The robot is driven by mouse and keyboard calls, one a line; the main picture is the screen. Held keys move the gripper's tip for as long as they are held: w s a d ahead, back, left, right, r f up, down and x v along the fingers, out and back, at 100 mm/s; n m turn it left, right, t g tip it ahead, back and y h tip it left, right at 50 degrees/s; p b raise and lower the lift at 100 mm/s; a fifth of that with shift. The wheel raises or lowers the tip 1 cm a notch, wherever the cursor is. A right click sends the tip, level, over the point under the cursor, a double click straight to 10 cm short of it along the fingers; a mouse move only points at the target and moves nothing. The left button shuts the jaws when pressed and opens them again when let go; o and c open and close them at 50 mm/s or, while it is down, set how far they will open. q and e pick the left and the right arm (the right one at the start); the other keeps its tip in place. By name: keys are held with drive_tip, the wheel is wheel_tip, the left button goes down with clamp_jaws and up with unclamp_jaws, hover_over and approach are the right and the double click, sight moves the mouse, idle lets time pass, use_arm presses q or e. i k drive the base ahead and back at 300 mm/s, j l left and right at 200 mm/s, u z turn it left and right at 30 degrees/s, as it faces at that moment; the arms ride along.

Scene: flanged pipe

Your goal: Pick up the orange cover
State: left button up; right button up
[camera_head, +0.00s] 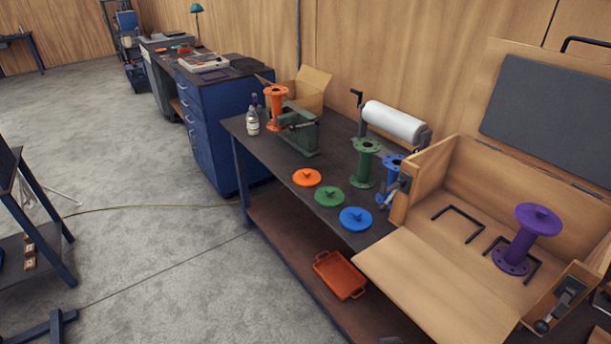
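The orange cover (306,177) is a round flat disc with a small raised knob in its middle. It lies on the dark workbench (262,154), near the front edge, to the left of a green cover (328,196) and a blue cover (355,219). An orange flanged pipe (275,107) stands upright at a green vise (300,134) toward the bench's far left end. Neither of my grippers shows in the head view.
A green flanged pipe (365,163) and a blue flanged pipe (392,168) stand behind the covers. An open wooden box (428,281) with a purple pipe (523,243) fills the right. An orange tray (340,274) lies on the lower shelf. Floor to the left is largely clear.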

sight(304, 178)
drive_tip(key=i+j+z, duration=0.15)
drive_tip(key=i+j, duration=0.6)
drive_tip(key=i, duration=0.25)
drive_tip(key=i+j+z, duration=0.2)
drive_tip(key=i+j, duration=0.65)
drive_tip(key=i, duration=0.1)
